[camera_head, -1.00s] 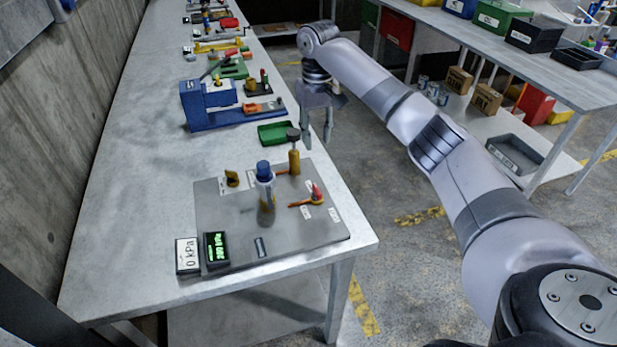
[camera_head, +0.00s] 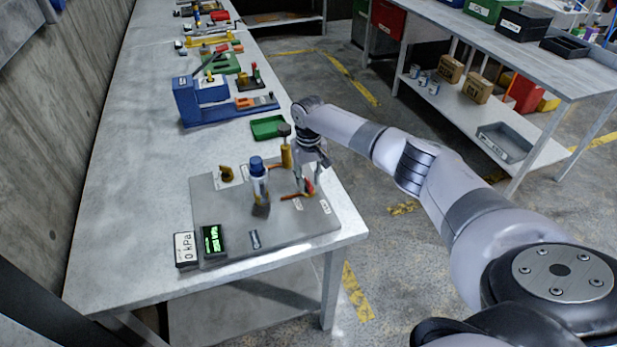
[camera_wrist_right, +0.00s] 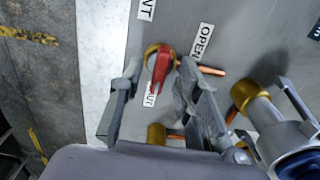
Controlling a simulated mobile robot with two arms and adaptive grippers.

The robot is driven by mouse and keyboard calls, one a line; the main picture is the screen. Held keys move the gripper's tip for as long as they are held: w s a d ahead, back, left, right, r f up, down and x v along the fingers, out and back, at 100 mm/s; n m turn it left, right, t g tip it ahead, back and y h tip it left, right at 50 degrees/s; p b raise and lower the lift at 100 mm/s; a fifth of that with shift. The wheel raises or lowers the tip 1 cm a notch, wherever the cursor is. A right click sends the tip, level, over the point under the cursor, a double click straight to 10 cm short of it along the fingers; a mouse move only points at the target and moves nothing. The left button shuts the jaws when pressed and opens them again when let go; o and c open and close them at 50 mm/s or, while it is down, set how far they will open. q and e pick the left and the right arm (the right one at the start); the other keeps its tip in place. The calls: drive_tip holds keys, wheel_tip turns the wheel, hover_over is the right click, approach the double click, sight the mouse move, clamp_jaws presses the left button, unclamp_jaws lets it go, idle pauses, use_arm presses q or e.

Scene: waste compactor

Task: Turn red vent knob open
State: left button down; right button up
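The red vent knob (camera_head: 309,187) is on a grey panel (camera_head: 225,235) at the near end of the bench. In the right wrist view the red knob (camera_wrist_right: 162,66) sits on a gold fitting with a copper pipe, beside an "OPEN" label (camera_wrist_right: 201,40). A second label, partly covered, lies below it. My right gripper (camera_head: 306,178) is over the knob and partly hides it in the head view. In the right wrist view its fingers (camera_wrist_right: 158,108) are spread on either side of the knob, apart from each other. Contact cannot be told. My left gripper is not in view.
A blue-capped cylinder (camera_head: 260,185) stands left of the knob; a yellow, dark-topped fitting (camera_head: 286,155) stands behind. A green tray (camera_head: 268,127) lies beyond. The bench left of the panel is clear.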

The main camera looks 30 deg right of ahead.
drive_tip(key=shift+c, duration=0.5)
clamp_jaws()
